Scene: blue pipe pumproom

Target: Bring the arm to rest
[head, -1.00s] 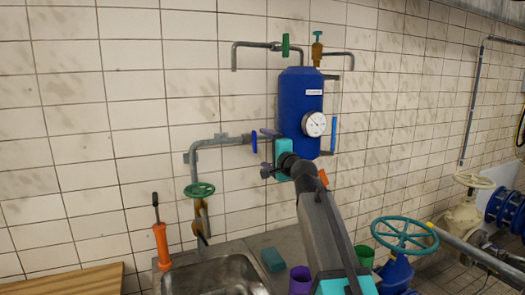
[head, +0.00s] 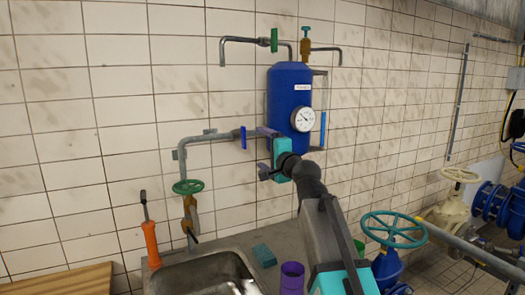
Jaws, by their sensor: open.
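My gripper (head: 268,153) is at the end of my raised arm in the head view, in front of the lower left of the blue tank (head: 288,90). Its jaws point left and up, near the small blue valve handle (head: 243,138) on the grey pipe. I see nothing held between the jaws, which are open. Part of the jaws is small and hard to make out. My arm covers part of the wall and the right end of the counter.
A sink (head: 205,275) is below, with an orange-handled tool (head: 151,243) at its left. A teal block (head: 264,255) and a purple cup (head: 291,277) stand right of it. A green handwheel (head: 187,187) is above the sink; a teal handwheel (head: 393,230) is right of my arm.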

